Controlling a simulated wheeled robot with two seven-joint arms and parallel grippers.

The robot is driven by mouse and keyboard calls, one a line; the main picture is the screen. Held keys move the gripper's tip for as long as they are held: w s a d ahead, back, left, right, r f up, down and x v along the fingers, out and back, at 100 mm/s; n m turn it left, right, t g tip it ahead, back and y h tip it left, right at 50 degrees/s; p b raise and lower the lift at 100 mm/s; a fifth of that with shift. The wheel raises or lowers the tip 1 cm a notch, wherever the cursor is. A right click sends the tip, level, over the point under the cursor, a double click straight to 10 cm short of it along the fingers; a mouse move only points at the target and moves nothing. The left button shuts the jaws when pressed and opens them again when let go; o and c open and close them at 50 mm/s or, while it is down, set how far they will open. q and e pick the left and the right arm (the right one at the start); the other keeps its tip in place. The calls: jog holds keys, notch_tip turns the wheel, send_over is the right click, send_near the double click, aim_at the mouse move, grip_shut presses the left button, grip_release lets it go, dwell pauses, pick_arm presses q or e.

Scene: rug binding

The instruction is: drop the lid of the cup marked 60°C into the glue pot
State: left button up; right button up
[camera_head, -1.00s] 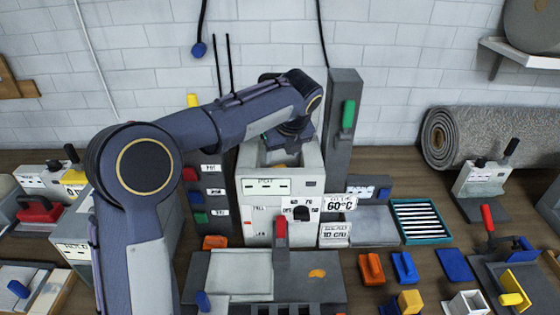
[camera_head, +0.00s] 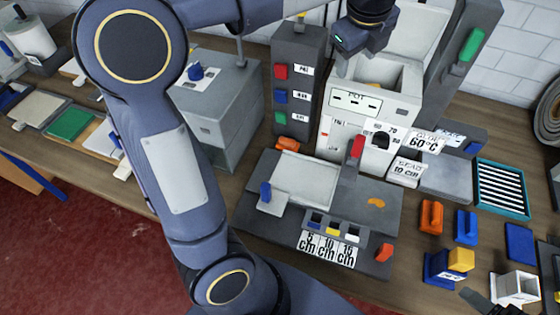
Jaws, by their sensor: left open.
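The glue pot (camera_head: 372,75) is the grey-white machine labelled POT, with an open top. I see nothing in its opening that I can make out as a lid. A card marked GLUE 60°C (camera_head: 424,142) stands right of the pot, by a grey tray. I cannot make out a lidded cup there. My left gripper (camera_head: 358,42) is open, above and slightly behind the pot opening; its fingertips are hard to see, and nothing shows in it. My right gripper cannot be made out.
A grey column with red, blue and green buttons (camera_head: 296,85) stands left of the pot. A grey bench fixture (camera_head: 300,178) lies in front. A striped tray (camera_head: 502,188), coloured blocks and an open white box (camera_head: 515,288) lie at right. A tall grey post rises right of the pot.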

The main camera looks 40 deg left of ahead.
pick_arm(q)
jog(key=s+a+f+n+h, duration=0.1)
jog(key=s+a+f+n, duration=0.1)
jog(key=s+n, duration=0.4)
jog(key=s+a+f+n+h, duration=0.25)
jog(key=s+n, duration=0.25)
jog(key=s, duration=0.3)
jog(key=s+d+f+n+t+h, duration=0.1)
jog(key=s+d+f+n+t, duration=0.1)
jog(key=s+f+n, duration=0.7)
jog(key=s+d+n, duration=0.1)
jog(key=s+n, duration=0.1)
jog(key=n, duration=0.1)
jog(key=shift+d+f+n, duration=0.15)
jog(key=shift+n, duration=0.25)
jog(key=shift+s+h, duration=0.15)
jog(key=shift+h, duration=0.1)
